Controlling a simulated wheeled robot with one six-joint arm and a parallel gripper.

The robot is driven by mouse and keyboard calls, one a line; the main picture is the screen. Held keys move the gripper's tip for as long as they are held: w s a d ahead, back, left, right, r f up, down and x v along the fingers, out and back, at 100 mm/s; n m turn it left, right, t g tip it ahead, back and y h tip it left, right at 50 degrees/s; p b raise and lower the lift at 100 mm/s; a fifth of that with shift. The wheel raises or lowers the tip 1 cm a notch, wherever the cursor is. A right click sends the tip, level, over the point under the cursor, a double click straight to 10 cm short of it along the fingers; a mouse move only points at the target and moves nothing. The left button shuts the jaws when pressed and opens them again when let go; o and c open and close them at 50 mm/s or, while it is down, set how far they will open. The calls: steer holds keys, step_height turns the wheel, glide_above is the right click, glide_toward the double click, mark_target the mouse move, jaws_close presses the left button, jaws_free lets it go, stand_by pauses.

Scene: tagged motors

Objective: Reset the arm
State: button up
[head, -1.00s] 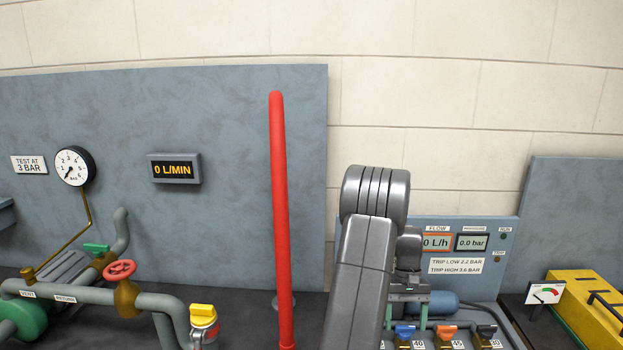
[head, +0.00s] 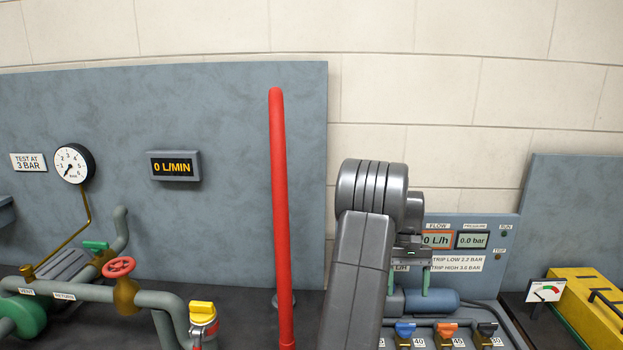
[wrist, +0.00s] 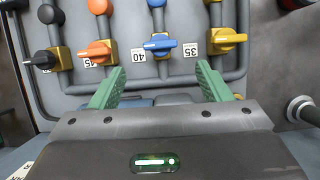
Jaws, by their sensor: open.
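My gripper has two green fingers and shows in the wrist view (wrist: 160,88), where they stand apart with nothing between them. In the head view my gripper (head: 408,282) is partly hidden behind my grey arm, in front of the panel with the flow and pressure displays. In the wrist view, a row of valves with a black handle (wrist: 42,60), an orange handle (wrist: 97,52), a blue handle (wrist: 160,45) and a yellow handle (wrist: 228,39) lies beyond the fingertips. The fingers appear apart from these handles.
A tall red pipe (head: 280,200) stands left of my arm. Further left are grey pipes with a red handwheel (head: 120,267), a gauge (head: 74,164) and a 0 L/MIN display (head: 173,166). A yellow box (head: 590,300) stands at the right. Open space lies above the bench.

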mark_target(405, 325)
steer(key=shift+n, duration=0.3)
steer(key=x, duration=0.9)
steer(key=shift+s+f+p, duration=0.1)
steer(key=shift+f+p, duration=0.15)
steer(key=shift+p, duration=0.1)
steer(key=n+h, duration=0.2)
steer(key=n, duration=0.2)
steer(key=shift+a+b, duration=0.15)
steer(key=shift+b, duration=0.25)
steer(key=n+t+h+b, duration=0.1)
steer(key=n, duration=0.3)
steer(key=shift+a+n, duration=0.1)
steer(key=shift+n, duration=0.2)
steer(key=n+t+b, duration=0.1)
steer(key=n, duration=0.1)
steer(key=n+t+h+b, duration=0.1)
steer(key=n, duration=0.2)
steer(key=shift+s+h, duration=0.2)
steer(key=shift+h, duration=0.1)
steer(key=n+t+b, duration=0.1)
steer(key=n, duration=0.2)
steer(key=shift+r+n+b, duration=0.1)
steer(key=shift+n+b, duration=0.3)
steer(key=shift+s+a, duration=0.1)
